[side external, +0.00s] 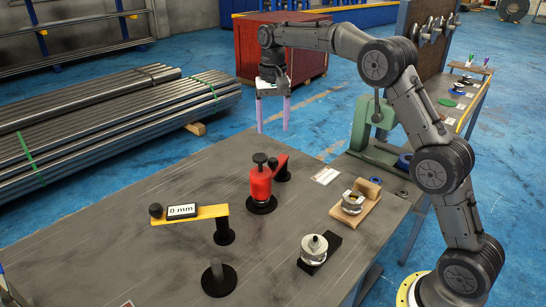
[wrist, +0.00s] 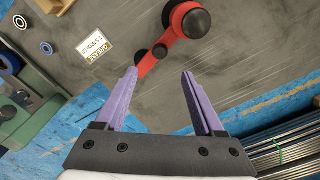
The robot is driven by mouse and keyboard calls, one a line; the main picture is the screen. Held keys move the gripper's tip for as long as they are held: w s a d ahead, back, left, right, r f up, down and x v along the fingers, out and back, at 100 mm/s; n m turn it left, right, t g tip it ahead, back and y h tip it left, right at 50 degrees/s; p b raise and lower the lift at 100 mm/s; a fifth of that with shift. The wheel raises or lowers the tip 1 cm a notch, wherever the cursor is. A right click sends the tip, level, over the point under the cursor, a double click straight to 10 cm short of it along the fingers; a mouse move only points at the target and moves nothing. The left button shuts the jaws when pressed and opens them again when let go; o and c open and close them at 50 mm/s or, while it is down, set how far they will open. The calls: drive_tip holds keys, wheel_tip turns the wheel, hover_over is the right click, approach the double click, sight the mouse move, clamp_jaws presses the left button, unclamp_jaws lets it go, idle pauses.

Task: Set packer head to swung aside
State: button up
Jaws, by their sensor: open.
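The packer head looks to be the red cylinder (side external: 261,186) with a black knob on top. It stands over a round black base on the bench, and its red arm (side external: 281,162) reaches to a short black post at the back right. In the wrist view the red arm (wrist: 172,45) runs from a large black knob down to smaller black parts near the fingertips. My gripper (side external: 272,115) is open and empty, with purple fingers pointing down, raised beyond the bench's far edge. In the wrist view my gripper (wrist: 159,74) shows the red arm's lower end between and beyond its fingertips.
A yellow arm (side external: 205,212) with a "0 mm" display stands left of the red head. A grey stub (side external: 216,274) and two metal fittings (side external: 314,246) (side external: 352,202) stand nearer. A green machine (side external: 362,125) is at the right. The bench's left part (side external: 110,240) is largely clear.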

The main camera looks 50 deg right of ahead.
sight(273, 159)
wheel_tip(273, 159, down, 11)
idle(0.4)
clamp_jaws()
idle(1.4)
